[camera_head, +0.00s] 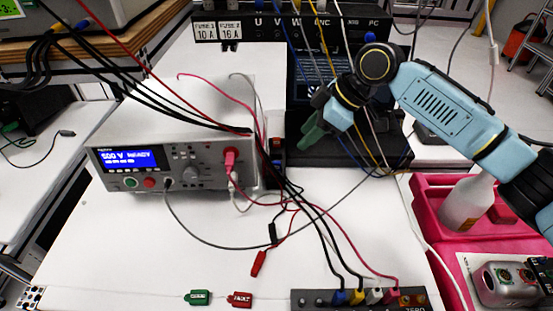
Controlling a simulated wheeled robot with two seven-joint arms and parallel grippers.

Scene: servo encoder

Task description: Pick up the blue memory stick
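I cannot clearly make out a blue memory stick. A small dark item with a red top (277,150) stands beside the right side of the white tester, partly behind cables; its kind is unclear. My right gripper (309,132) comes in from the right, pointing down and left over the black laptop-like device (335,152). Its greenish fingers are small and seen side-on, so their gap and anything between them cannot be told. My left gripper is not in view. A green tag-like piece (199,297) and a red one (241,299) lie at the table's front edge.
The white tester (205,178) with a lit blue display stands left of centre. Red and black cables cross the middle to a black terminal box (350,300) at the front. A pink tray (428,200) with a white bottle (466,203) is at right. The front-left white table is mostly clear.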

